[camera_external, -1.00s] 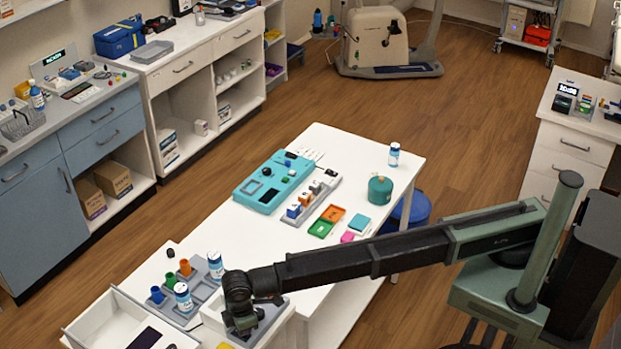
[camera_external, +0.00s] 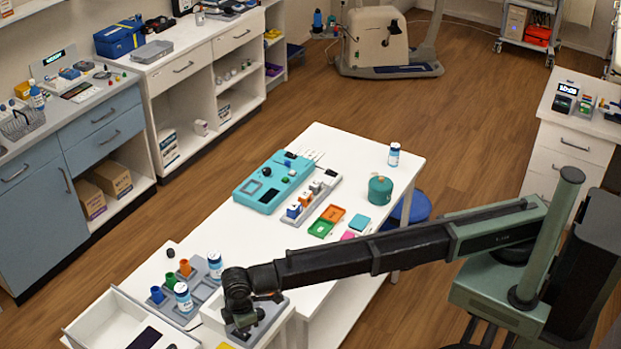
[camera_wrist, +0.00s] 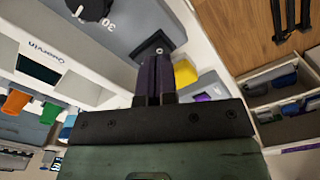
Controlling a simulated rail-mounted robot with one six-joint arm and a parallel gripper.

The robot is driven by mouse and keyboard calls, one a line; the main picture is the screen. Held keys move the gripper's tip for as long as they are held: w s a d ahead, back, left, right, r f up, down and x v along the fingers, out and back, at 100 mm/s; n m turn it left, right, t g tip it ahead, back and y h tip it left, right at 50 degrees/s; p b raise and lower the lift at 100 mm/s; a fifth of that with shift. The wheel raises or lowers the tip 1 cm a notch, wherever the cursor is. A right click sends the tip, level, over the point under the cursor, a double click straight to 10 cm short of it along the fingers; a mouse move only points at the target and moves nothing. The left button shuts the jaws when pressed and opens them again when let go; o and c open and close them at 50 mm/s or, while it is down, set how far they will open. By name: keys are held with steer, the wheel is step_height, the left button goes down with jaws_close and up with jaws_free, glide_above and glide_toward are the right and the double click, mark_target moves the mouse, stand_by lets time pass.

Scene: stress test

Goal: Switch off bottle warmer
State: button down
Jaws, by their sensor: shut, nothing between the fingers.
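A grey appliance with a black dial (camera_wrist: 90,8) marked "30" fills the top of the wrist view; I take its grey face (camera_wrist: 125,28) to be the bottle warmer's. A small switch on a black square plate (camera_wrist: 165,40) sits on that face, below and right of the dial. My gripper (camera_wrist: 155,62) is shut and empty, its dark fingertips right at the switch; whether they touch cannot be told. The switch position is partly hidden by the fingers. In the external view, my gripper (camera_external: 240,328) points down over a grey unit (camera_external: 270,312) at the table's near end.
A grey tray (camera_external: 207,291) with cups and white-blue bottles (camera_external: 184,297) stands just left of my gripper. An open white drawer (camera_external: 100,325) lies farther left. A yellow object (camera_wrist: 185,73) is beside the fingers. The teal device (camera_external: 262,193) is farther back.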

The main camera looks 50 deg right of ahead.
mark_target(245, 335)
step_height(245, 335, up, 5)
steer(key=p, duration=0.4)
steer(key=shift+r, duration=0.1)
steer(key=s+d+m, duration=0.3)
steer(key=d+m, duration=0.1)
steer(key=d, duration=1.6)
steer(key=s+d+m, duration=0.3)
steer(key=d+m, duration=0.1)
steer(key=d, duration=1.7)
steer(key=s+d+m, duration=0.3)
steer(key=d+m, duration=0.1)
steer(key=d, duration=1.7)
steer(key=shift+d+m, duration=0.2)
steer(key=shift+m, duration=0.2)
